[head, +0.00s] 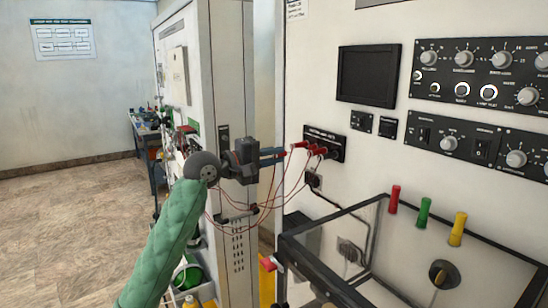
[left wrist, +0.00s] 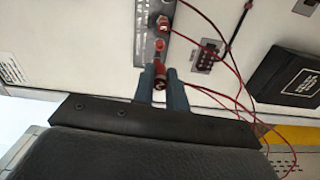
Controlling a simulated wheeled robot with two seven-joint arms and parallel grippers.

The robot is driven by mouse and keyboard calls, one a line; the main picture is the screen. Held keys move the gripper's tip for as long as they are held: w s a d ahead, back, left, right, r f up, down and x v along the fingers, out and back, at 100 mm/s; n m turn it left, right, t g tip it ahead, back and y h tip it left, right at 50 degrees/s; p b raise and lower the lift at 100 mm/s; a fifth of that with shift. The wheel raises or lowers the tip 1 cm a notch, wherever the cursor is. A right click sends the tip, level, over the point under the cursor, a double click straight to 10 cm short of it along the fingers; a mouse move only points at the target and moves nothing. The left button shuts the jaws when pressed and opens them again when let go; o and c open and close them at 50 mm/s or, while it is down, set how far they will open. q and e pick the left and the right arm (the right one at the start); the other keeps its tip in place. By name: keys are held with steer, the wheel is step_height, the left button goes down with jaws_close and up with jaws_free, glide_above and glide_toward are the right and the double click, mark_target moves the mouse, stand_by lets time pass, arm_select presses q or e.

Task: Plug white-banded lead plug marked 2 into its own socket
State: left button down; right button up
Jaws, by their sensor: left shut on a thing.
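My left gripper (head: 284,155) reaches in from the left, its blue-grey fingers pointing at the dark socket strip (head: 338,145) on the pale wall panel. In the left wrist view its fingertips (left wrist: 161,84) are shut on a red lead plug (left wrist: 160,72), close to the strip (left wrist: 141,30). Another red plug (left wrist: 163,22) sits at the strip beyond it. In the head view several red plugs cluster at the strip, one red plug (head: 299,145) nearest my fingertips. Bands and numbers are too small to read, and I cannot tell whether the held plug is seated. My right gripper is out of view.
Thin red leads (head: 268,200) hang in loops below the strip. A black-framed clear case (head: 330,225) stands below right, with red, green and yellow handles (head: 424,212) behind its edge. A pale cabinet (head: 228,75) stands behind my left gripper. Knob panels (head: 470,70) are at right.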

mark_target(286, 153)
arm_select(q)
steer(key=shift+d, duration=0.15)
steer(key=shift+w+d+r+p, duration=0.1)
steer(key=shift+w+d+p, duration=0.25)
steer(key=shift+d, duration=0.1)
steer(key=shift+p+x, duration=0.4)
steer(key=shift+x, duration=0.85)
steer(key=shift+w+d, duration=0.45)
steer(key=shift+d, duration=0.15)
steer(key=shift+w+d, duration=0.1)
steer(key=shift+d, duration=0.15)
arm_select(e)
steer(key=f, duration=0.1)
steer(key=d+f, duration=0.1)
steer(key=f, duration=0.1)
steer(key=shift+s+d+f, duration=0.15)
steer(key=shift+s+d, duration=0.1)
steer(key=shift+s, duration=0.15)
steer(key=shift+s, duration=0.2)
arm_select(q)
steer(key=shift+m, duration=0.3)
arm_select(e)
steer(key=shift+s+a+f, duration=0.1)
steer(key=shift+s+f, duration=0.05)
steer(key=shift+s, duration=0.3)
